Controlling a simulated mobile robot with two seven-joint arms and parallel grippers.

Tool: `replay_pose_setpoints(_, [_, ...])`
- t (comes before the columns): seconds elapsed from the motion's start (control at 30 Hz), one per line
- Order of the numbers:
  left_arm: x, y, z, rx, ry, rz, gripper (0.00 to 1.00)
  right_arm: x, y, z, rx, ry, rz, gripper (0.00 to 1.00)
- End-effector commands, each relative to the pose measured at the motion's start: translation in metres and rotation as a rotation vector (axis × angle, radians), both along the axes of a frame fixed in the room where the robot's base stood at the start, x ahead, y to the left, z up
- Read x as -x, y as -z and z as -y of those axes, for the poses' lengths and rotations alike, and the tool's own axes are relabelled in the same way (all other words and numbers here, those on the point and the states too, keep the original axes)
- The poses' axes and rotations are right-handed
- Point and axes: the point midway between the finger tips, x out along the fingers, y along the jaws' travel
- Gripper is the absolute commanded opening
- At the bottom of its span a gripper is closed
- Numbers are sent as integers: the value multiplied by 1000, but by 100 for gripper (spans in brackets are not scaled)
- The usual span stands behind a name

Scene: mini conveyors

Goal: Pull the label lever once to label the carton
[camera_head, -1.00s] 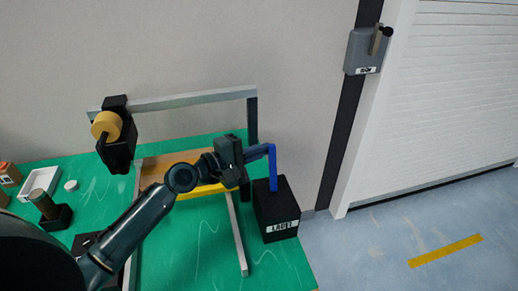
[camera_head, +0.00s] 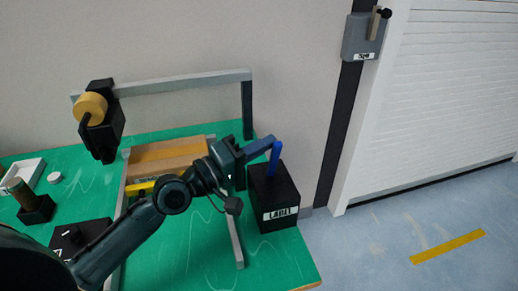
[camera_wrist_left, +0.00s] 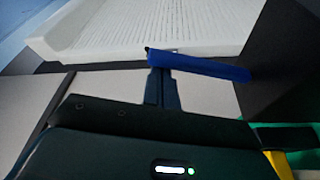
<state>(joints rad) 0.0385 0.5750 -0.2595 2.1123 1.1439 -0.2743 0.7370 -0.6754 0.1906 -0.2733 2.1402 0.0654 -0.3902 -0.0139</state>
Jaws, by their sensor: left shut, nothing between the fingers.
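The label lever is a blue bar (camera_head: 275,159) rising from a black box (camera_head: 280,213) with a white LABEL plate. Its top leans to the right in the head view. My left gripper (camera_head: 268,146) is shut and empty, its fingertips against or right beside the upper part of the lever. In the left wrist view the lever (camera_wrist_left: 205,67) crosses just past the closed fingertips (camera_wrist_left: 160,74); I cannot tell if they touch. The brown carton (camera_head: 165,152) sits on the conveyor behind my left arm, partly hidden. My right gripper is not in view.
A grey frame (camera_head: 180,84) carries a black unit with a yellow roll (camera_head: 90,107) above the conveyor. A white tray (camera_head: 24,172), a black holder (camera_head: 37,210) and a black box (camera_head: 74,235) stand on the left of the green table. A wall switch (camera_head: 364,38) is at upper right.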

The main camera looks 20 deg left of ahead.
Motion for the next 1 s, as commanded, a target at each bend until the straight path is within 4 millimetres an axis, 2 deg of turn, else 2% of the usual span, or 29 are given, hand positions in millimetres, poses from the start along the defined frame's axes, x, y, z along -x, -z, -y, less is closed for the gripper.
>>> replay_pose_setpoints(0.03, [4, 7, 3, -20, 3, 26, 0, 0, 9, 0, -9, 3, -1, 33])
replay_pose_setpoints(0.13, [8, 8, 6, -54, 3, 76, 0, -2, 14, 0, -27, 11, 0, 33])
replay_pose_setpoints(0.47, [17, 9, 12, -119, 2, 172, 0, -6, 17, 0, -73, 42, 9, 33])
replay_pose_setpoints(1.0, [20, 10, 14, -129, 6, 180, 0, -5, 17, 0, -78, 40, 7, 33])
